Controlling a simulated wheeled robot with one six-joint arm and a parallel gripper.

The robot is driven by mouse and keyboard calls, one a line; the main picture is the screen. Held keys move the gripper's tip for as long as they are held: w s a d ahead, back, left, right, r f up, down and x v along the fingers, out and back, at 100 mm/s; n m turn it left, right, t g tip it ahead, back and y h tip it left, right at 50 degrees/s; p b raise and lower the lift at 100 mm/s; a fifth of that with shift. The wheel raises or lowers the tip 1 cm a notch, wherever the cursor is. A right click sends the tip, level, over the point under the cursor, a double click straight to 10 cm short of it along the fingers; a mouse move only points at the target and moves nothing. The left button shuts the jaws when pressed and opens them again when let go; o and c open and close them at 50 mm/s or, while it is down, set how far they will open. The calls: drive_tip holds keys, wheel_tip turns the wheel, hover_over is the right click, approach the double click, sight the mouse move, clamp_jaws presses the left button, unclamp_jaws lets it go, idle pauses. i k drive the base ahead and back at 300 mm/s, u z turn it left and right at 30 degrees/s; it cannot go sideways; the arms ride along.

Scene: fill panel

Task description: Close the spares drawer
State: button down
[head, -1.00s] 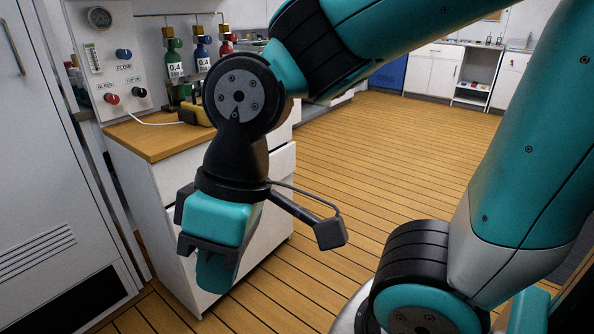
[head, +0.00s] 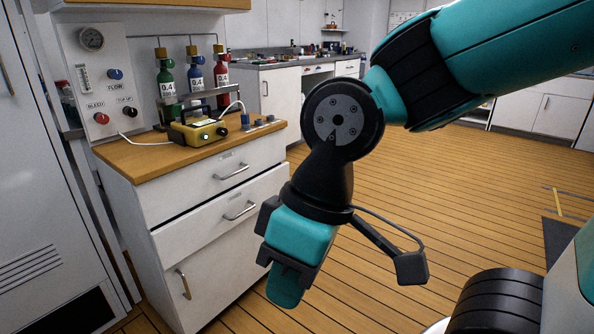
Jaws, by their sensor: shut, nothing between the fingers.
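A white cabinet (head: 125,215) with a wooden top stands left of centre in the head view. It has an upper drawer (head: 195,180) with a bar handle and a second drawer (head: 205,222) below it. The second drawer's front seems to stand slightly proud of the cabinet. A small label shows on the upper drawer but is too small to read, so I cannot tell which is the spares drawer. My gripper (head: 286,290) points down in front of the cabinet's right side, shut and empty, apart from the handles in the picture. It hides part of the lower right cabinet.
A cupboard door (head: 225,275) with an upright handle is below the drawers. A yellow device (head: 198,132) and gas bottles (head: 195,80) stand on top. A grey locker (head: 40,190) is at the left. Wooden floor (head: 440,190) is open to the right.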

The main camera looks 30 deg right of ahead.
sight(176, 240)
drive_tip(key=z, duration=0.2)
drive_tip(key=i, duration=1.35)
drive_tip(key=u, duration=0.75)
